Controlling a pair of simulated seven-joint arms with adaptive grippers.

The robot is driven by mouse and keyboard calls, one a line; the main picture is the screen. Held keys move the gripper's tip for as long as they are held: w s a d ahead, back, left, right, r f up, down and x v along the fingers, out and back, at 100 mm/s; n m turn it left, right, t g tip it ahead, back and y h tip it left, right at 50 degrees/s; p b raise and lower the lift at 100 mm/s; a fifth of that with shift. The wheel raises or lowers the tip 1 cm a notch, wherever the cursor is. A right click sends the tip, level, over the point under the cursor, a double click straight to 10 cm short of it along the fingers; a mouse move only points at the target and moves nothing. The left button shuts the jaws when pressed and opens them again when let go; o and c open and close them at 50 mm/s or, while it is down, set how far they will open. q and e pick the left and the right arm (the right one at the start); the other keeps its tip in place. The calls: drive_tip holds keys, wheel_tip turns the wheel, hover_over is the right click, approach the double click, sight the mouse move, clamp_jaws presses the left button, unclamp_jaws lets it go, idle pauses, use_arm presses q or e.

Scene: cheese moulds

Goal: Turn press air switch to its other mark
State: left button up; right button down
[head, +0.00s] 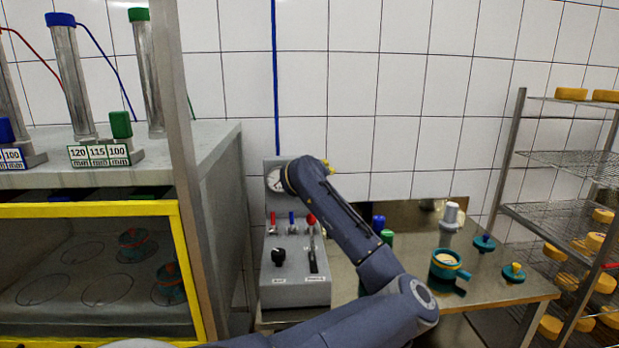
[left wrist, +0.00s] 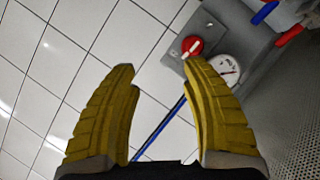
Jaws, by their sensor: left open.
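A red round switch (left wrist: 192,47) with a white pointer bar sits on a grey plate in the left wrist view, beside a white dial gauge (left wrist: 228,68). Small marks by the switch are too small to read. My left gripper (left wrist: 160,66) is open and empty, its yellow fingers short of the plate; the right finger's tip is nearest the switch in the picture. In the head view only a bit of yellow finger (head: 329,167) shows past my left arm, which hides the red switch there. My right gripper is not in view.
The grey control box (head: 295,291) carries a black knob (head: 278,257), a lever (head: 312,257) and small red and blue valves. A steel table (head: 509,292) with teal moulds stands right, before a wire rack (head: 513,155). A yellow-framed cabinet (head: 88,210) stands left.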

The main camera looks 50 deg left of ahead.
use_arm(q)
drive_tip(key=w+a+f+m+g+y, duration=0.1)
drive_tip(key=w+a+f+m, duration=0.2)
drive_tip(key=a, duration=0.2)
drive_tip(key=w+a+f+m+g+y, duration=0.1)
drive_tip(key=w+a+f+m, duration=0.1)
drive_tip(key=a, duration=0.4)
drive_tip(key=w+a+f+m+g+y, duration=0.1)
drive_tip(key=w+a+f+m+g, duration=0.1)
drive_tip(key=a, duration=0.4)
drive_tip(key=shift+w+f+m+y, duration=0.15)
drive_tip(key=shift+w+f+m, duration=0.25)
drive_tip(key=shift+w+f, duration=0.25)
drive_tip(key=shift+w+f+m+y, duration=0.15)
drive_tip(key=shift+w+f+m, duration=0.3)
drive_tip(key=shift+f, duration=0.3)
drive_tip(key=shift+c, duration=0.3)
clamp_jaws()
